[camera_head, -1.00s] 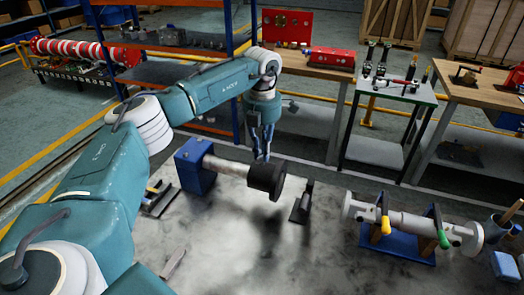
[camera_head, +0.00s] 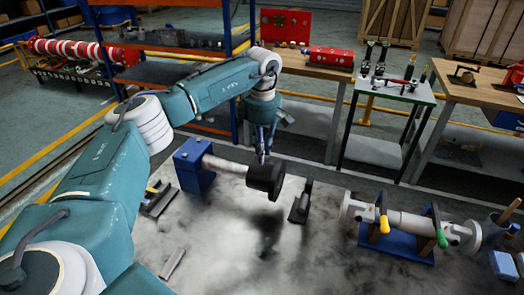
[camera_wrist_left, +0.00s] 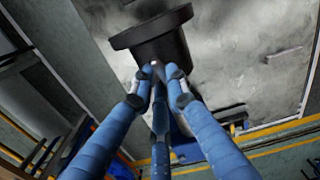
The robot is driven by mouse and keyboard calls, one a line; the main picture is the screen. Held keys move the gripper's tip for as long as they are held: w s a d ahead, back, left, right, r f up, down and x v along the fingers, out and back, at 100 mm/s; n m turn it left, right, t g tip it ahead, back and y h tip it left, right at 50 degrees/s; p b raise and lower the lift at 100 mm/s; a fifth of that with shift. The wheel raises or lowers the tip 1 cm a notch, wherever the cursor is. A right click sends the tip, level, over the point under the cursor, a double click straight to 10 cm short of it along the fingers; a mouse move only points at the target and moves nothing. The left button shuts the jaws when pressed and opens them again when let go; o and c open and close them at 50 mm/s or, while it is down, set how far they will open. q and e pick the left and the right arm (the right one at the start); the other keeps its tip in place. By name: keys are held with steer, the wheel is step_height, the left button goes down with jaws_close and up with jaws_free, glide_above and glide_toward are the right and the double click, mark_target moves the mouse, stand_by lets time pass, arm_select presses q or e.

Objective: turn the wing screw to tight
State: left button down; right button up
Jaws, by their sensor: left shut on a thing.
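The left gripper (camera_head: 263,157) points down at the far side of a black cylinder head (camera_head: 264,178). This head sits on the end of a grey shaft held in a blue block (camera_head: 193,166). In the left wrist view the blue fingers of the left gripper (camera_wrist_left: 158,78) close together right beside the flanged black head (camera_wrist_left: 155,40). They are shut on the wing screw (camera_wrist_left: 154,63), of which only a small pale spot shows between the fingertips. The rest of the screw is hidden by the fingers. The right gripper is in neither view.
A small black stand (camera_head: 300,203) is close to the right of the head. A grey pipe assembly (camera_head: 410,222) with yellow and green handles lies in a blue cradle further right. A flat bar (camera_head: 172,263) lies at the front left. Bare bench lies between.

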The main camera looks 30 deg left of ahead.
arm_select(q)
steer(key=shift+w+r+m, duration=0.15)
steer(key=shift+m, duration=0.45)
steer(key=c, duration=1.7)
jaws_free()
step_height(320, 180, up, 12)
steer(key=shift+f, duration=0.1)
